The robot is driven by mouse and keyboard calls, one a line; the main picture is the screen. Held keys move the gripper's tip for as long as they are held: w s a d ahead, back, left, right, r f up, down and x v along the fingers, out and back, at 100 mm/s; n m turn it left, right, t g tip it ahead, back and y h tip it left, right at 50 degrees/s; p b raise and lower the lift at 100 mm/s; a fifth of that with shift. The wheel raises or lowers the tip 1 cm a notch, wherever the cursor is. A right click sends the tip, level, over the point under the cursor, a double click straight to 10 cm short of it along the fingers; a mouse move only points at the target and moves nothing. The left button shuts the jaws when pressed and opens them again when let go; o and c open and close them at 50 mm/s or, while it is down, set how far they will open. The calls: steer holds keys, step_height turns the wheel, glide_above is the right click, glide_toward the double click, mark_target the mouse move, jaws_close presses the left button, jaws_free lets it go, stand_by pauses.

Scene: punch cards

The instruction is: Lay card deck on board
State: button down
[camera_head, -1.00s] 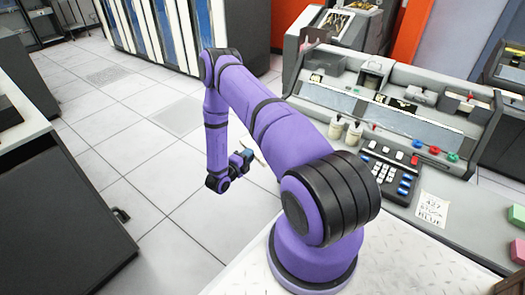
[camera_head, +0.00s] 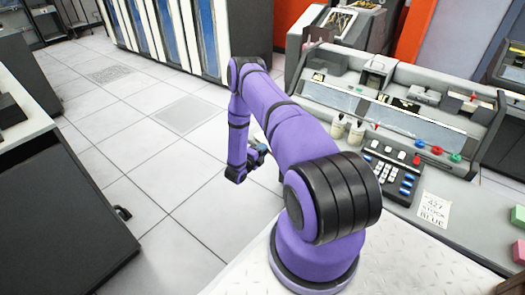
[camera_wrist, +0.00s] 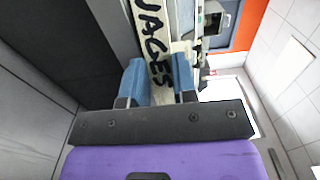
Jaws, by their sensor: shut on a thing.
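My gripper (camera_wrist: 158,80) is shut on a cream card deck (camera_wrist: 154,35) with large black letters that read like "WAGES". The two blue fingers press on either side of it in the wrist view, and the deck sticks out beyond them. In the head view my gripper (camera_head: 257,153) hangs low over the tiled floor, left of the console. The deck is hidden behind my arm there. I cannot pick out the board with certainty in either view.
A grey console (camera_head: 383,108) with bottles, a keypad (camera_head: 393,174) and a handwritten note (camera_head: 432,210) stands at right. Pink (camera_head: 519,251) and green (camera_head: 518,216) blocks lie at its right edge. A dark cabinet (camera_head: 65,215) stands at left. Open tiled floor (camera_head: 150,150) lies between.

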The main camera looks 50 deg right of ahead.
steer(key=c, duration=0.9)
jaws_free()
